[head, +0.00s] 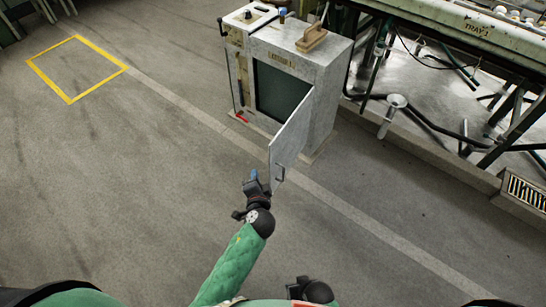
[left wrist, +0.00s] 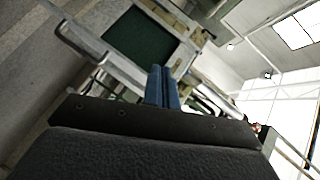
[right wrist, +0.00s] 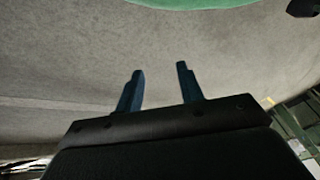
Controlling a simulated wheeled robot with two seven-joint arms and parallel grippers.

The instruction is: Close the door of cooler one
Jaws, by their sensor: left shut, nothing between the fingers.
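Cooler one (head: 325,75) is a pale grey cabinet with a dark green opening (head: 281,92). Its door (head: 290,138) stands swung open toward me, with a handle (head: 279,173) near the free edge. My left gripper (head: 253,176) is shut and empty, just left of the door's free edge in the head view; I cannot tell whether it touches the door. In the left wrist view its blue fingers (left wrist: 162,88) are together, with the cooler's opening (left wrist: 140,38) beyond. My right gripper (right wrist: 158,88) is open and empty, with floor behind it.
A wooden block (head: 311,37) lies on the cooler's top. A red-ended lever (head: 241,117) hangs at its left side. A long bench (head: 470,30) with pipes and a funnel (head: 396,101) stands right. The floor left is clear around a yellow square (head: 75,68).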

